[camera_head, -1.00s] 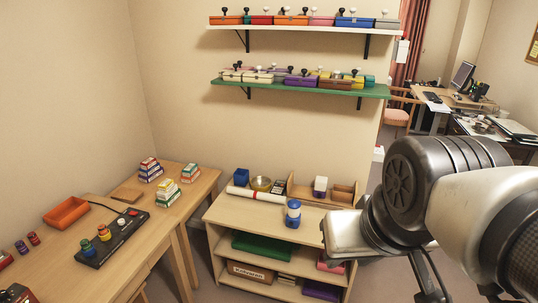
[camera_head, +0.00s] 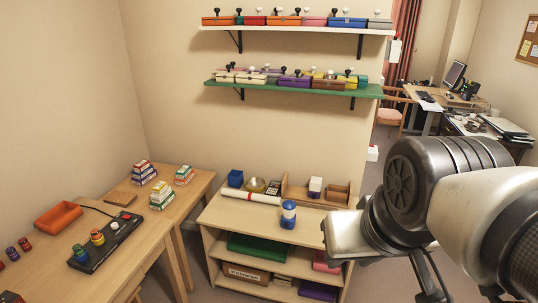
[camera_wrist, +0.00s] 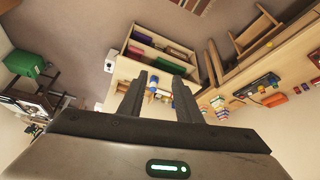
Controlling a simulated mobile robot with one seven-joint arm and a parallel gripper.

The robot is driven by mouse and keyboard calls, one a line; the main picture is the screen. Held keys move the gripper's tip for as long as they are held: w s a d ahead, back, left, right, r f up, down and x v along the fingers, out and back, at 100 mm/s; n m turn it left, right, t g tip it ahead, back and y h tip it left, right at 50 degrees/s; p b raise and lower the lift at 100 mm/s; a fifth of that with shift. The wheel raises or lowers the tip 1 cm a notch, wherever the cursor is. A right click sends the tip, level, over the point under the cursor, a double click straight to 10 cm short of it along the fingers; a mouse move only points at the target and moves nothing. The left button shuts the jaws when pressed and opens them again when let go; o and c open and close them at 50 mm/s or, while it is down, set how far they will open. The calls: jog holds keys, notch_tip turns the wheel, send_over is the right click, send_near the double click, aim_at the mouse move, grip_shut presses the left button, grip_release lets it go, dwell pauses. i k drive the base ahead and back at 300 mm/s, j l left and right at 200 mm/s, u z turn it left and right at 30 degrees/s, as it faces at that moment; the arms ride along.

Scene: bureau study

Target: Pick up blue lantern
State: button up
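The blue lantern (camera_head: 288,214), blue with a white band, stands upright on the light wooden shelf unit's top (camera_head: 248,210), near its front edge. In the wrist view the lantern (camera_wrist: 153,90) shows small and far off, between my fingers. My gripper (camera_wrist: 157,82) is open and empty, its two dark fingers apart and well away from the lantern. In the head view my arm fills the right side, and my fingertips cannot be made out clearly.
Behind the lantern are a white roll (camera_head: 250,195), a blue box (camera_head: 235,178), a gold bowl (camera_head: 255,184) and a wooden organiser (camera_head: 315,193). A desk (camera_head: 60,260) with an orange tray (camera_head: 58,216) stands at left. Wall shelves with boxes (camera_head: 290,84) hang above.

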aim_at(288, 216)
jog(key=i+j+z, duration=0.15)
jog(key=i, duration=0.3)
jog(key=i+j+z, duration=0.15)
jog(key=i, duration=0.3)
jog(key=i+j+z, duration=0.15)
jog(key=i, duration=0.25)
jog(key=i+j+z, duration=0.15)
jog(key=i+j, duration=0.15)
jog(key=i, duration=0.15)
